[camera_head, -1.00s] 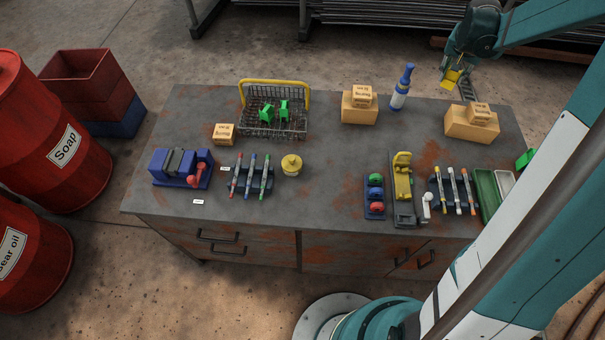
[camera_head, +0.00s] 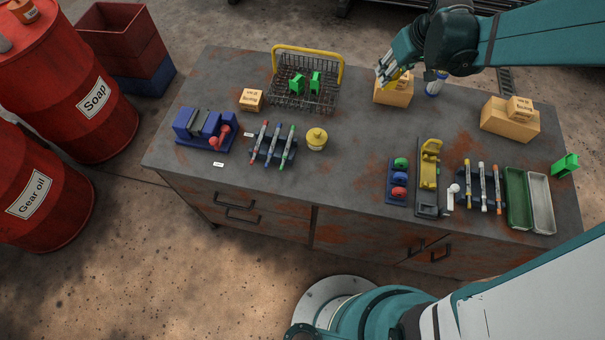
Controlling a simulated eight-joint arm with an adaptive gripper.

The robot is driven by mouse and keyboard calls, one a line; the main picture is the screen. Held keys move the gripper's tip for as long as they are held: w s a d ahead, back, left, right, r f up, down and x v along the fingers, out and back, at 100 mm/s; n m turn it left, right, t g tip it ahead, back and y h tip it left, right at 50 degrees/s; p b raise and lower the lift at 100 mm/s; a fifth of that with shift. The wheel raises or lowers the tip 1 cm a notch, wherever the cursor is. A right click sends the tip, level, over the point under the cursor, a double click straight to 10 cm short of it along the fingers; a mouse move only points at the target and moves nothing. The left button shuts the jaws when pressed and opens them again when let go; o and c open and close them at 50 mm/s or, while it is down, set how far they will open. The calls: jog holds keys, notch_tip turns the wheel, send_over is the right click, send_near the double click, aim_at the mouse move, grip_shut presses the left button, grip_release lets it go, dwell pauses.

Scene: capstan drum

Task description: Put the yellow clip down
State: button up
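My gripper (camera_head: 384,74) is at the upper middle, above the back of the workbench, in front of a cardboard box. It is shut on the yellow clip (camera_head: 402,80), which shows only as a small yellow patch beside the fingers. The rest of the clip is hidden by the gripper. The wire basket (camera_head: 283,101) with a yellow handle stands left of my gripper. Two green clips (camera_head: 297,84) (camera_head: 316,82) are in the basket. Another green clip (camera_head: 565,164) lies at the bench's right edge.
Cardboard boxes (camera_head: 393,95) (camera_head: 509,122) stand at the back, and a blue-white bottle (camera_head: 432,88) is partly hidden by my arm. The bench middle (camera_head: 350,170) is clear.

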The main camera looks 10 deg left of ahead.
jog(key=s+a+f+n+g+y+b, duration=0.15)
jog(key=s+a+n, duration=0.45)
jog(key=s+a, duration=0.6)
jog(key=s+a+f+n+g+y+b, duration=0.15)
jog(key=s+a+n, duration=0.6)
jog(key=s, duration=0.85)
jog(key=shift+m+g+h, duration=0.4)
jog(key=shift+m, duration=0.25)
jog(key=shift+w+p+x, duration=0.15)
jog(key=shift+x, duration=0.9)
jog(key=shift+w+p+x, duration=0.15)
jog(key=shift+x, duration=0.9)
jog(key=shift+d+f, duration=0.1)
jog(key=shift+d, duration=0.05)
jog(key=shift+f+b, duration=0.75)
jog(key=shift+f, duration=2.1)
jog(key=shift+f, duration=0.1)
jog(key=shift+f+b, duration=0.55)
jog(key=shift+f, duration=1.45)
